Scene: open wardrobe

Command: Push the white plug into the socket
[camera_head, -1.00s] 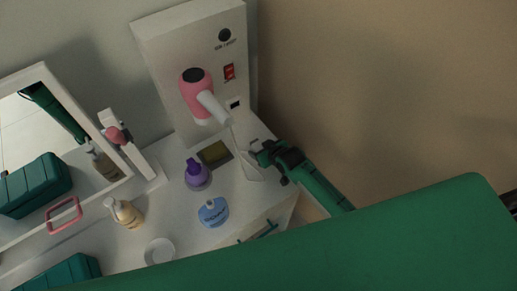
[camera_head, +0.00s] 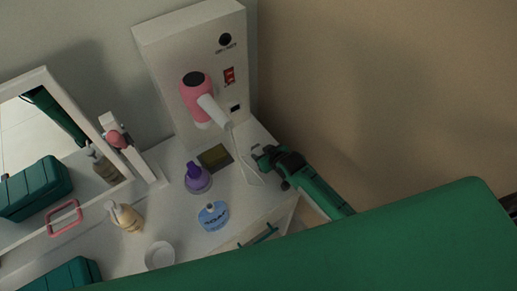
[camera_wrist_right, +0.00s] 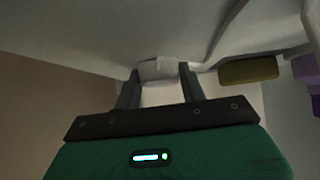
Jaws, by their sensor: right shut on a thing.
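The white plug (camera_wrist_right: 158,68) shows between the fingertips of my right gripper (camera_wrist_right: 158,76) in the right wrist view. The right gripper is shut on it. In the head view the right gripper (camera_head: 257,153) is over the right edge of the white counter, and the plug is too small to make out there. The socket (camera_head: 236,108) is a small dark inset low on the front of the white panel (camera_head: 165,50). The gripper is below and to the right of it, apart from it. My left gripper is not in view.
A pink hair dryer (camera_head: 196,92) hangs on the panel, its white cord (camera_head: 241,160) trailing to the counter. A red switch (camera_head: 229,75) is above the socket.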

